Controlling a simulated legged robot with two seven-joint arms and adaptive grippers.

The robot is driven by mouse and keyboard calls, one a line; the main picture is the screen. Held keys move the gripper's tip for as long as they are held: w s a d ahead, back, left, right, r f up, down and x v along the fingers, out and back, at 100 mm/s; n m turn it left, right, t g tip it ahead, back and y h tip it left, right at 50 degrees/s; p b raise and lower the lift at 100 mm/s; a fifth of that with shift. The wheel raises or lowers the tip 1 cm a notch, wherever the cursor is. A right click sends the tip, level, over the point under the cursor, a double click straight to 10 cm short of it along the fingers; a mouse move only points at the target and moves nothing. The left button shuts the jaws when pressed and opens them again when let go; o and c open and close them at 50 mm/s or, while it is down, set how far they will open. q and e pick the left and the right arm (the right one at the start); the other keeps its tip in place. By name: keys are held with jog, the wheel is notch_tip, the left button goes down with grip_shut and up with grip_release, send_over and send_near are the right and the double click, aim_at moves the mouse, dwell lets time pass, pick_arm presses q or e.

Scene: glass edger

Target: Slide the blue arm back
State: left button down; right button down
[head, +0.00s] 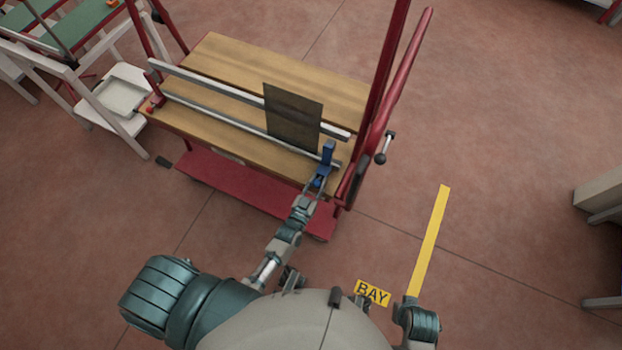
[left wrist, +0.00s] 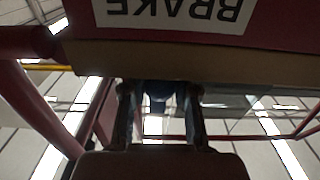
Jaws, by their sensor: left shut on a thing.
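The blue arm (head: 327,155) stands upright at the right end of the metal rail on the wooden-topped machine, beside a dark glass pane (head: 292,117). My left gripper (head: 317,184) reaches in from below and is shut on the lower part of the blue arm at the table's front edge. In the left wrist view, the two fingers of my left gripper (left wrist: 160,112) stand on either side of a dark blue piece (left wrist: 158,98), under the table edge. The fingertips are partly hidden there.
Two metal rails (head: 240,88) cross the wooden top (head: 225,55). Red frame posts (head: 385,90) and a ball-ended lever (head: 382,156) stand close on the right. An upside-down BRAKE label (left wrist: 172,12) fills the wrist view's top. A yellow floor stripe (head: 430,240) lies right.

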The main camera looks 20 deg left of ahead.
pick_arm(q)
jog(key=shift+s+a+f, duration=0.15)
jog(key=shift+f, duration=0.2)
jog(key=c, duration=1.2)
grip_release()
jog(key=o, duration=0.4)
jog(key=shift+d, duration=0.45)
jog(key=shift+c, duration=0.2)
jog(key=shift+d+r, duration=0.25)
jog(key=shift+d, duration=0.1)
jog(key=shift+a, duration=0.6)
jog(key=shift+s+a, duration=0.1)
jog(key=shift+a, duration=0.05)
jog(key=s, duration=1.1)
jog(key=shift+s+a, duration=0.3)
jog(key=shift+a, duration=0.1)
pick_arm(e)
jog(key=shift+d, duration=0.3)
pick_arm(q)
jog(key=shift+d, duration=0.35)
pick_arm(e)
jog(key=shift+d+f, duration=0.15)
jog(key=shift+d, duration=0.2)
